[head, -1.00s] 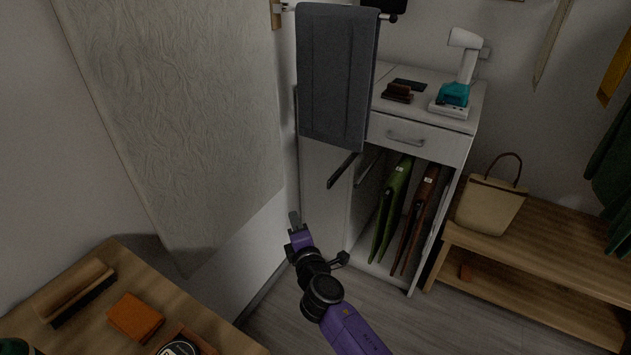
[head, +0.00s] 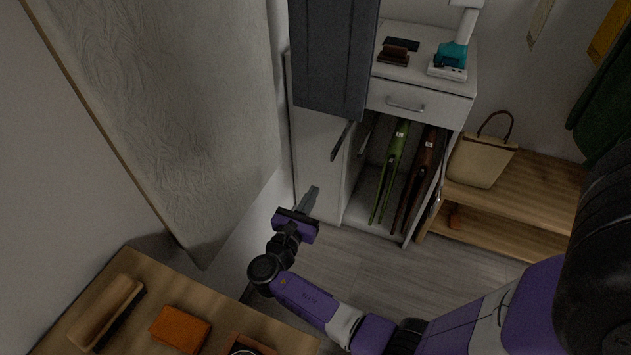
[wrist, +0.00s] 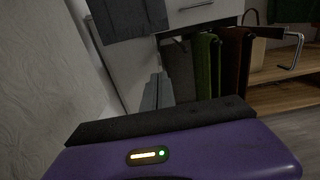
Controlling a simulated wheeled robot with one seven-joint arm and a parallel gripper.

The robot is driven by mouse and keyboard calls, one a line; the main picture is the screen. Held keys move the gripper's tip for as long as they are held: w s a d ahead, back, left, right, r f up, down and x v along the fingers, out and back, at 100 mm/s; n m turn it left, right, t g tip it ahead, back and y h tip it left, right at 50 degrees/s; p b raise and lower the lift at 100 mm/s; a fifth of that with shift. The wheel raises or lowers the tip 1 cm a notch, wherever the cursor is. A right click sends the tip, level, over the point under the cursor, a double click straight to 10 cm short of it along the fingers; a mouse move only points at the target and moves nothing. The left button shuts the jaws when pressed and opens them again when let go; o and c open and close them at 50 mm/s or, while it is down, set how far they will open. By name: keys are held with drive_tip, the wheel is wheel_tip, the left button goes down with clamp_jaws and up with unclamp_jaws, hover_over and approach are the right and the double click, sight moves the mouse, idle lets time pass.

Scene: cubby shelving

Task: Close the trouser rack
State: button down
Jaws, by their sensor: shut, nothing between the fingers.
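The trouser rack sits in the open bay below the drawer of a white cabinet (head: 408,103). Green trousers (head: 390,172) and brown trousers (head: 421,178) hang from it; they also show in the wrist view (wrist: 207,66). A dark bar (head: 342,141) sticks out past the front left of the bay, below the grey towel. My gripper (head: 312,196) is shut and empty, low in front of the cabinet's left side and apart from the trousers. In the wrist view its fingers (wrist: 156,88) point forward, left of the green trousers. The rack's upper rails are partly hidden.
A grey towel (head: 333,55) hangs at the cabinet's upper left. A wooden bench (head: 510,212) with a beige bag (head: 482,160) stands to the right. The floor (head: 375,265) before the cabinet is clear.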

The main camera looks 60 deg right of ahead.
sight(350, 126)
drive_tip(key=d, duration=0.8)
drive_tip(key=w+d, duration=0.1)
drive_tip(key=d, duration=0.3)
drive_tip(key=shift+d, duration=0.35)
drive_tip(key=shift+d, duration=0.1)
drive_tip(key=d+b, duration=0.3)
drive_tip(key=d, duration=0.3)
drive_tip(key=w+d+b, duration=0.1)
drive_tip(key=d+b, duration=0.2)
drive_tip(key=d, duration=0.3)
drive_tip(key=d+b, duration=0.3)
drive_tip(key=d, duration=0.3)
drive_tip(key=shift+w+d+f, duration=0.15)
drive_tip(key=shift+w+d, duration=0.1)
drive_tip(key=shift+d, duration=0.5)
drive_tip(key=shift+a, duration=0.1)
